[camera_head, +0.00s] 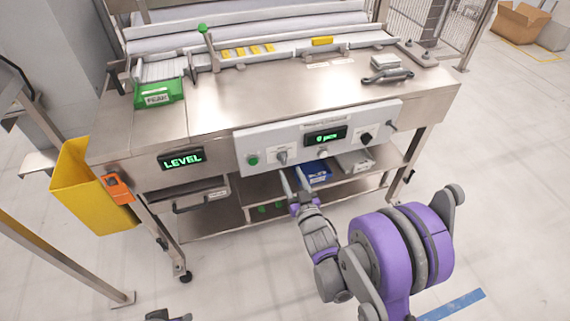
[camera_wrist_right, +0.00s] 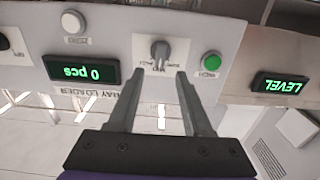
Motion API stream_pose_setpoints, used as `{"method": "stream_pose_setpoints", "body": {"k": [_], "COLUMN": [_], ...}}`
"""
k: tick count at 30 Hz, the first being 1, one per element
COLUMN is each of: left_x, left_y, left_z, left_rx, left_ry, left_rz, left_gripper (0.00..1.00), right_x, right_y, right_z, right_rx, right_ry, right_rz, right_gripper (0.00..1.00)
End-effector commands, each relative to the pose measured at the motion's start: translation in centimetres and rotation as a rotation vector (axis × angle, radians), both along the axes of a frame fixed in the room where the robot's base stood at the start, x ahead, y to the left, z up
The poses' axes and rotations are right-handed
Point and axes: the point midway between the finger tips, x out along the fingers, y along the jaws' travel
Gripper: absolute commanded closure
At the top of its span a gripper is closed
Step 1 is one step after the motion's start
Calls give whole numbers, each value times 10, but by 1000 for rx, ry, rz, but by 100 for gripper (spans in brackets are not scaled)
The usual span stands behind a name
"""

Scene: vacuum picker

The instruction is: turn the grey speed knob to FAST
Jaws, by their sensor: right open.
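The grey speed knob (camera_head: 282,157) sits on the left part of the light grey control panel (camera_head: 400,113), right of a green button. In the right wrist view, which is upside down, the grey knob (camera_wrist_right: 160,50) is near the top centre. The small lettering by it is too blurred to read, and I cannot tell its setting. My right gripper (camera_head: 292,172) is open and empty, in front of the panel. In the wrist view the fingertips (camera_wrist_right: 158,73) lie to either side of the knob's line and appear just short of it. My left gripper does not show clearly.
The panel also bears the green button (camera_head: 253,160), a "0 pcs" display (camera_head: 325,136), a white button (camera_head: 323,153) and a black knob (camera_head: 365,138). A LEVEL display (camera_head: 181,159) is further left. A blue bin (camera_head: 313,172) sits on the shelf below.

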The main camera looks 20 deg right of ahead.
Motion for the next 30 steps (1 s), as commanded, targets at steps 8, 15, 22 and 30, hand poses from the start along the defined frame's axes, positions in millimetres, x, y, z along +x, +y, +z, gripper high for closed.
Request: {"method": "stream_pose_setpoints", "body": {"k": [8,15,22,30], "left_x": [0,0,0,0], "left_y": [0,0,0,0], "left_z": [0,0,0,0], "left_rx": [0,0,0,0], "left_ry": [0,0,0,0], "left_rz": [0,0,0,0], "left_gripper": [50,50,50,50], "right_x": [46,58,58,58], "right_y": [2,2,2,2], "right_z": [-1,0,0,0], "right_rx": [1,0,0,0], "right_ry": [1,1,1,1], "right_rz": [0,0,0,0], "right_gripper": [50,50,54,100]}}
